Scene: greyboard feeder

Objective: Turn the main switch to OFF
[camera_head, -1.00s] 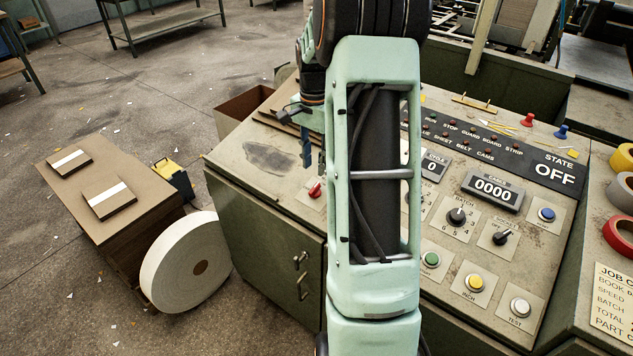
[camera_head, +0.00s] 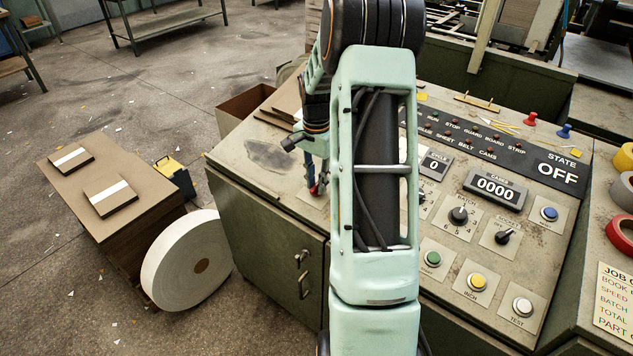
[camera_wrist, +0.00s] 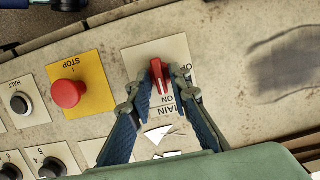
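The main switch is a small red lever on a pale plate on the console. It shows in the wrist view (camera_wrist: 157,76) and, partly hidden by my gripper, in the head view (camera_head: 315,188). The plate's lettering is upside down in the wrist view; "MAIN" and "ON" are readable. My gripper (camera_wrist: 160,78) is down at the switch, with one finger on each side of the red lever. The fingers look a little apart from the lever; contact is not clear. The state display (camera_head: 556,173) reads OFF.
A red STOP button (camera_wrist: 67,93) on a yellow plate sits left of the switch in the wrist view, with a black HALT button (camera_wrist: 21,103) beyond it. A dark smudge (camera_wrist: 285,70) marks bare console to the right. My arm hides part of the console.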

